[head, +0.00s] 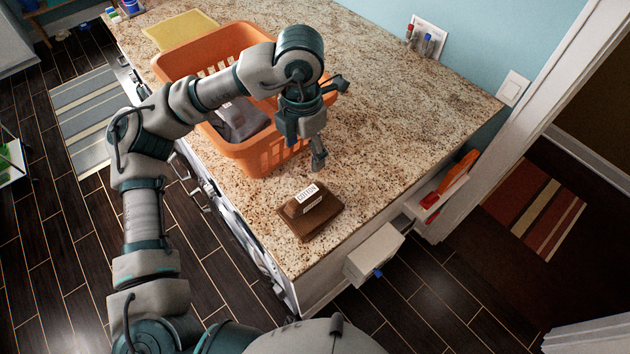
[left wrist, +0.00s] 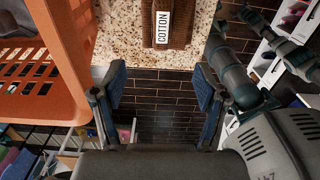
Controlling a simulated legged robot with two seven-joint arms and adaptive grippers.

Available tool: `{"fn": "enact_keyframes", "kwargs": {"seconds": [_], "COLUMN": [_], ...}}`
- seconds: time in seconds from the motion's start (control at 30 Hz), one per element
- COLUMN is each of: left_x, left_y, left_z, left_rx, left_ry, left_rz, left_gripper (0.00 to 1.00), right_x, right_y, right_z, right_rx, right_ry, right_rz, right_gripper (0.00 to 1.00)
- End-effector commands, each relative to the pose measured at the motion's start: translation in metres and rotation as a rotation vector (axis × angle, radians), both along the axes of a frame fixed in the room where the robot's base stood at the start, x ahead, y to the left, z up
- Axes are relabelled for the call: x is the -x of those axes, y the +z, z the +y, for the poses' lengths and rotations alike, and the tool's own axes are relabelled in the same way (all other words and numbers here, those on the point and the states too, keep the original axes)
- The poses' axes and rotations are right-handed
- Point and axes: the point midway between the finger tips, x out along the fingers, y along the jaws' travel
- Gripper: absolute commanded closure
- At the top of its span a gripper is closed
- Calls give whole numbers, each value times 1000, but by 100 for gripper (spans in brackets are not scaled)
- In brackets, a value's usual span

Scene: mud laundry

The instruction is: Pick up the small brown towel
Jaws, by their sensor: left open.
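The small brown towel (head: 311,211) lies folded on the granite counter near its front corner, with a white label on top. In the left wrist view the towel (left wrist: 182,32) is at the top edge, its label reads COTTON, and part of it is cut off. My left gripper (head: 318,158) is above the counter, beyond the towel and beside the orange basket, apart from the towel. In the left wrist view its two fingers (left wrist: 160,88) are spread with nothing between them. My right gripper is not seen.
The orange laundry basket (head: 255,155) stands left of the gripper with a dark grey cloth (head: 240,122) inside. A yellow cloth (head: 180,30) lies behind it. The counter (head: 400,130) is clear to the right. A white box (head: 373,255) juts out below the counter's edge.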

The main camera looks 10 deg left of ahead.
Motion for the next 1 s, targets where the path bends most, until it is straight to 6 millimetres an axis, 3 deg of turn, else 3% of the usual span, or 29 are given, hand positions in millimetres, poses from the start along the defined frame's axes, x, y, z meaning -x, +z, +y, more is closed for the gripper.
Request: {"fn": "enact_keyframes", "kwargs": {"seconds": [0.2,0.3,0.5,0.7,1.0], "left_x": [-5,-7,-8,-6,-10], "left_y": [-40,-65,-106,-123,-164], "left_z": [-1,0,0,0,2], "left_rx": [-3,-3,-1,-2,0], "left_ry": [0,1,1,0,1], "left_rz": [10,11,12,7,11], "left_gripper": [27,27,27,27,27], "right_x": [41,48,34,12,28], "right_y": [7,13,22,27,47], "right_z": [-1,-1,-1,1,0], "right_rx": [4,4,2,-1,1], "right_ry": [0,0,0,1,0], "right_rz": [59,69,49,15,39], "right_gripper": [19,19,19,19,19]}}
